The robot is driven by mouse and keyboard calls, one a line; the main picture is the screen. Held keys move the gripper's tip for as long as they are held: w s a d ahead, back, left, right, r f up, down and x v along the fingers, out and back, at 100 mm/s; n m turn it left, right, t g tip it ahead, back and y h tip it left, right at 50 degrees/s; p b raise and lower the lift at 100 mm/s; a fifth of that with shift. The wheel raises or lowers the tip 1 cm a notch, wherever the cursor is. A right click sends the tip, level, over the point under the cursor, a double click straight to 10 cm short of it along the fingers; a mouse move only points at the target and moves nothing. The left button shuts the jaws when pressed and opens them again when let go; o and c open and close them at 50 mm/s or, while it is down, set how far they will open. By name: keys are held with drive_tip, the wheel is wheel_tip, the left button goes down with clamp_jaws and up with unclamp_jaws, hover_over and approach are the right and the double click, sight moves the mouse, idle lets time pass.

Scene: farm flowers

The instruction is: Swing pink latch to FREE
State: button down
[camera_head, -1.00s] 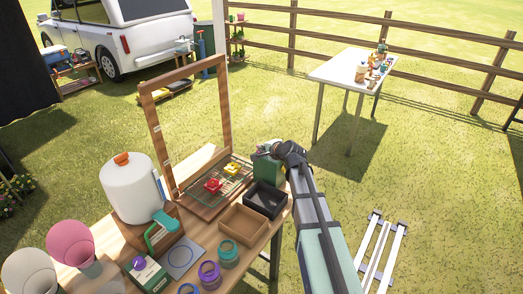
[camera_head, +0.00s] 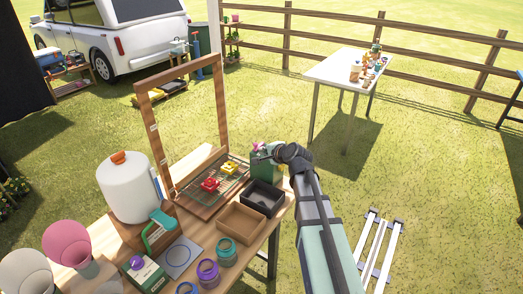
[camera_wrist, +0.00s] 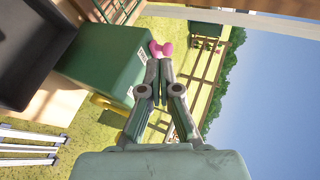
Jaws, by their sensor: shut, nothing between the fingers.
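The pink latch (camera_wrist: 161,48) shows in the wrist view as a small rounded pink piece right at my fingertips. It is beside the upper right edge of a green box (camera_wrist: 105,52). Whether my fingers touch it, and which setting it points to, I cannot tell. In the head view the pink latch (camera_head: 258,146) is a tiny spot at the top of the green box (camera_head: 264,171), close to my gripper (camera_head: 266,153). My gripper (camera_wrist: 161,58) is shut and empty, with its fingers together.
A black tray (camera_head: 262,197) and a brown tray (camera_head: 241,223) sit on the wooden table in front of the green box. A wire rack (camera_head: 229,184) with red and yellow pieces lies inside an upright wooden frame (camera_head: 222,110). Open grass lies to the right.

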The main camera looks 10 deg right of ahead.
drive_tip(key=s+r+b, duration=0.1)
drive_tip(key=s+r, duration=0.2)
drive_tip(key=s, duration=0.3)
drive_tip(key=shift+s+d+r, duration=0.2)
drive_tip(key=shift+s, duration=0.1)
